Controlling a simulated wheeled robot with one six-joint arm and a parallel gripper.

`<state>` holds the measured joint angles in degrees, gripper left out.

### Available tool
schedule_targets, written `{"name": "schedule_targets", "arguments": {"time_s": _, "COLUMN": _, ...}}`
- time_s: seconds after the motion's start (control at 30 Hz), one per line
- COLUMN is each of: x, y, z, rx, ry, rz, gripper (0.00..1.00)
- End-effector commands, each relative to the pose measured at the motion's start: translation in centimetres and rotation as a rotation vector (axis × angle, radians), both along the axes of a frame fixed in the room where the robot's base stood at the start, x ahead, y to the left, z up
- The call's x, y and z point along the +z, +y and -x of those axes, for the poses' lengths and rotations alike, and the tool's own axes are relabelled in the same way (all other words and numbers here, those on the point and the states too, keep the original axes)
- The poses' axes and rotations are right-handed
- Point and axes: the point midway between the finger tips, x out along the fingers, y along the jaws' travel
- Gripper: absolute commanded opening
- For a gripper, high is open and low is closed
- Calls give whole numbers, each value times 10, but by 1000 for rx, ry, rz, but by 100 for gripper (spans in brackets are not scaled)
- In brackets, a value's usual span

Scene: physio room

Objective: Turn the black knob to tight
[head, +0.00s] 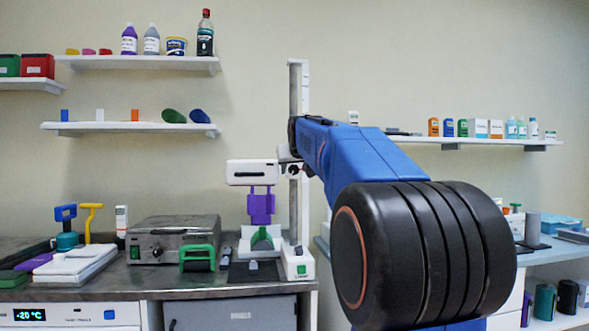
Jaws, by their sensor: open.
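A pale upright stand (298,215) rises from the bench. A white head with a dark slot (240,178) sticks out to its left, with a purple part (261,208) below it. A small round black knob (294,171) seems to sit where the head meets the column. I cannot read its setting or any mark. My blue arm reaches from the right to the column. My gripper (286,155) shows only as a small shape at the arm's far end, just above the knob. It is open; its fingertips are hard to make out, and contact with the knob cannot be told.
My own large black joint covers the right foreground. Shelves with bottles line the wall. A side counter stands right.

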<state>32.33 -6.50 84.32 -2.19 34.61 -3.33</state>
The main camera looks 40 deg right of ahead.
Motion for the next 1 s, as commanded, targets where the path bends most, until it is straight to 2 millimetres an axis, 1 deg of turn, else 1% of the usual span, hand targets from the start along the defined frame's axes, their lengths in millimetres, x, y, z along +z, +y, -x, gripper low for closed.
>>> {"name": "schedule_targets", "arguments": {"time_s": 0.1, "x": 0, "y": 0, "z": 0, "rx": 0, "ry": 0, "rz": 0, "gripper": 49}}
{"name": "schedule_targets", "arguments": {"time_s": 0.27, "x": 0, "y": 0, "z": 0, "rx": 0, "ry": 0, "rz": 0, "gripper": 11}}
{"name": "schedule_targets", "arguments": {"time_s": 0.3, "x": 0, "y": 0, "z": 0, "rx": 0, "ry": 0, "rz": 0, "gripper": 8}}
{"name": "schedule_targets", "arguments": {"time_s": 0.67, "x": 0, "y": -1, "z": 1, "rx": 0, "ry": -27, "rz": -43, "gripper": 8}}
{"name": "schedule_targets", "arguments": {"time_s": 0.87, "x": 0, "y": -3, "z": 2, "rx": -2, "ry": -89, "rz": -144, "gripper": 8}}
{"name": "schedule_targets", "arguments": {"time_s": 1.0, "x": 0, "y": -4, "z": 3, "rx": -3, "ry": -151, "rz": -246, "gripper": 8}}
